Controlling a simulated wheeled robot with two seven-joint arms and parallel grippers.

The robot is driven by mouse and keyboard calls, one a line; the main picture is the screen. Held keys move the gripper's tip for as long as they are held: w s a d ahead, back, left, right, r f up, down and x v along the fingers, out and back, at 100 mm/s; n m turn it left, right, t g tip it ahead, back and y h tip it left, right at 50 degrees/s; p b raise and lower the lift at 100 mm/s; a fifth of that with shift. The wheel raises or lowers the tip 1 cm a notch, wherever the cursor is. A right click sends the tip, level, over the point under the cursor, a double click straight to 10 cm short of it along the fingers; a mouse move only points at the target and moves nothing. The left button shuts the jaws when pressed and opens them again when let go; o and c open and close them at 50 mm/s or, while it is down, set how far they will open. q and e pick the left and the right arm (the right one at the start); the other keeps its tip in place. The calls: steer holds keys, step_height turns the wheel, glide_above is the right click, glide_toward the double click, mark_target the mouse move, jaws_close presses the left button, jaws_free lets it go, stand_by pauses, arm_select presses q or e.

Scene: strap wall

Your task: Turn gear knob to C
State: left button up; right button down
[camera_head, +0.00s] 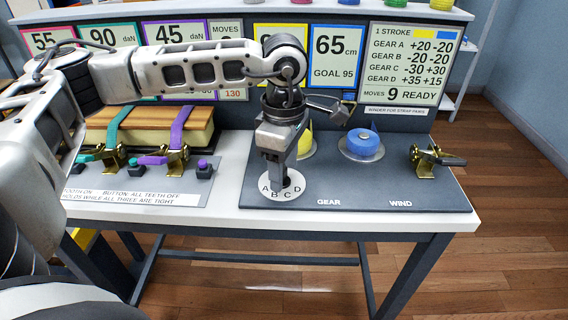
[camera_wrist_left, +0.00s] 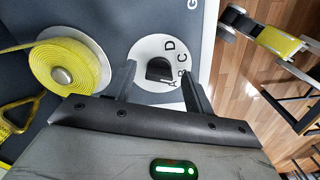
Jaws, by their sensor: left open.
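The gear dial (camera_head: 270,194) is a white disc lettered A, B, C and D at the front of the dark panel, and it also shows in the left wrist view (camera_wrist_left: 146,48). The black gear knob (camera_wrist_left: 158,69) stands at the dial's middle. In the head view my gripper mostly hides it. Which letter the knob points to I cannot tell for sure. My left gripper (camera_head: 280,178) points down over the dial. In the left wrist view its open fingers (camera_wrist_left: 160,84) are on either side of the knob, with visible gaps. My right gripper is in neither view.
A yellow strap roll (camera_wrist_left: 68,66) lies beside the dial, close to my left gripper. A blue strap roll (camera_head: 362,142) and a brass winder (camera_head: 433,160) are to the right. The sign (camera_head: 405,62) lists gear strokes. The table's front edge (camera_head: 350,226) is just before the dial.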

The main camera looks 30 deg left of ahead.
arm_select(q)
steer(key=c, duration=1)
steer(key=shift+n, duration=0.3)
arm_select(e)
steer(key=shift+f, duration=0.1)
arm_select(q)
steer(key=shift+n+b, duration=0.4)
steer(key=shift+n, duration=0.1)
steer(key=shift+w+n+b, duration=0.1)
steer(key=shift+n+b, duration=0.35)
steer(key=shift+n, duration=1.45)
steer(key=shift+a+n+b, duration=0.1)
steer(key=shift+n+b, duration=0.35)
steer(key=shift+n, duration=0.85)
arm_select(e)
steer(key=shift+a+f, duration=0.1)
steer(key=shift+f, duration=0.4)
